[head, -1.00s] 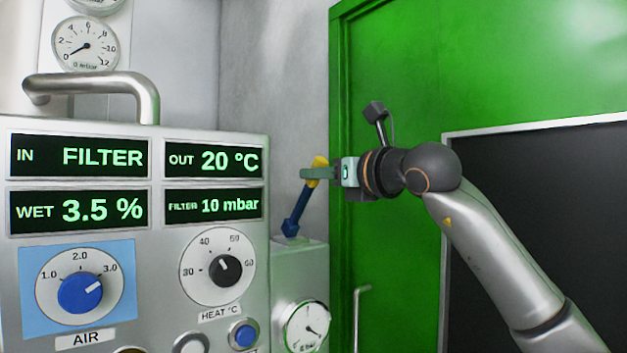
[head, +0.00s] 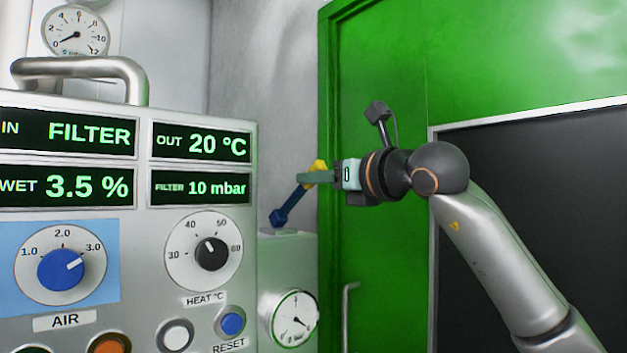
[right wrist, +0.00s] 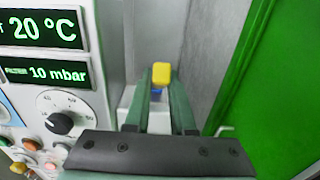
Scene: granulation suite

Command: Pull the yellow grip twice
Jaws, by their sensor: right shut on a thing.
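The yellow grip (head: 319,167) tops a blue lever (head: 289,206) that rises from a grey box (head: 288,270) to the right of the control panel. The lever leans to the right, toward my arm. My right gripper (head: 316,177) comes in from the right and is shut on the yellow grip. In the right wrist view the yellow grip (right wrist: 161,74) shows between the tips of the two green fingers, with a bit of the blue lever below it. My left gripper is not in view.
The control panel (head: 130,220) with displays, dials and buttons stands at the left, with a metal handle (head: 80,72) on top. A round gauge (head: 294,318) is on the grey box below the lever. A green door (head: 385,260) is behind my right arm.

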